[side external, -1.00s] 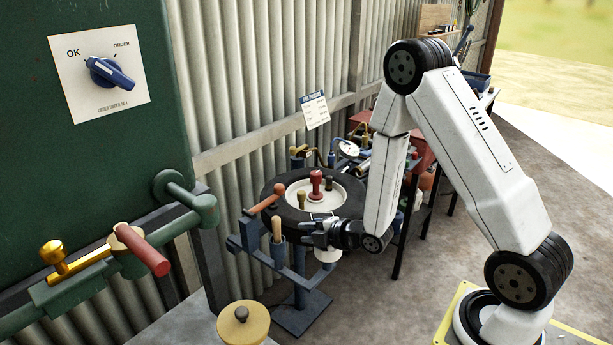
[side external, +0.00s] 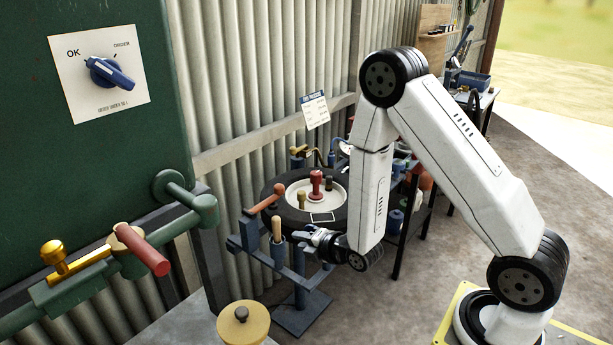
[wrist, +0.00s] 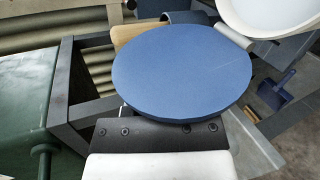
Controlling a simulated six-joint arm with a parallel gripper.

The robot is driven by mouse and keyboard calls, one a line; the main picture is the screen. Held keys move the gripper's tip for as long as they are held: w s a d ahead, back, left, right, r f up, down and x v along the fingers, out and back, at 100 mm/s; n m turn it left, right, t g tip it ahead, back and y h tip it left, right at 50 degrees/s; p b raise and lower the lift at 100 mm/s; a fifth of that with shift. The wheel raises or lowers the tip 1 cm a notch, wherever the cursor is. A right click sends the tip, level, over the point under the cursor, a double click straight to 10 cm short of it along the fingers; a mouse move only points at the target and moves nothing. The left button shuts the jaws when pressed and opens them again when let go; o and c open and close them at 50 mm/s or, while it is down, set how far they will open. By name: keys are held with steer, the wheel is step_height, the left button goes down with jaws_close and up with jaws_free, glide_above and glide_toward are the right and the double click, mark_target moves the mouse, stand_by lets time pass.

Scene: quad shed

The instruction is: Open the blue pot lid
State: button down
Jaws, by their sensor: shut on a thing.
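The blue pot lid (wrist: 183,72) is a flat round disc filling the middle of the wrist view. A white round pot (wrist: 277,18) is partly in view at the upper right, with a short grey cylinder (wrist: 236,37) between it and the lid's edge. My gripper (side external: 314,236) is at the front of the tyre stand, just right of a blue cup (side external: 278,254). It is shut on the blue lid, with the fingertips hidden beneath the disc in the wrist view. In the side view my wrist mostly hides lid and pot.
A wooden handle (side external: 277,229) stands up in the cup, close to my gripper. Behind is a tyre (side external: 283,217) with a red knob (side external: 316,181) at its hub. A red-brown lever (side external: 265,201) sticks out left. A yellow lidded pot (side external: 243,327) stands in front.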

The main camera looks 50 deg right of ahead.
steer(key=shift+c, duration=2.1)
jaws_free()
steer(key=shift+d+r, duration=0.1)
